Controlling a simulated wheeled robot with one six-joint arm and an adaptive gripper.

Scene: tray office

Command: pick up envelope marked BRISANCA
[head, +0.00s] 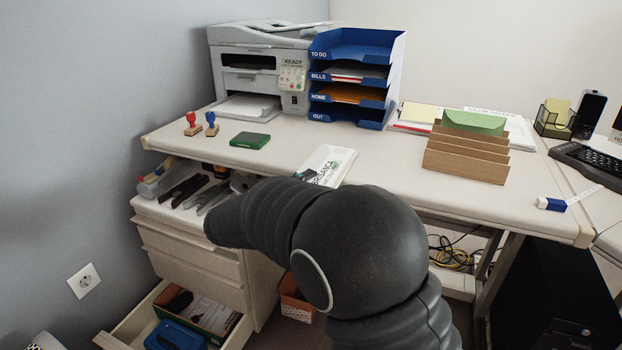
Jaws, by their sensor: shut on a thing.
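A white envelope (333,162) with dark lettering and some green lies at the front edge of the desk, partly hidden by my arm. The lettering is slanted and only partly legible; it looks like BRISANCA. A small dark tip of my gripper (306,175) shows at the envelope's near left edge, shut on it. The rest of the gripper is hidden behind my dark arm. I cannot tell whether the envelope is lifted off the desk (385,165).
A printer (262,75) and blue letter trays (355,80) stand at the back. Two stamps (192,122) and a green pad (250,140) are left. A brown sorter (466,155) holds a green envelope (473,122). Below, an open drawer (128,328) juts out.

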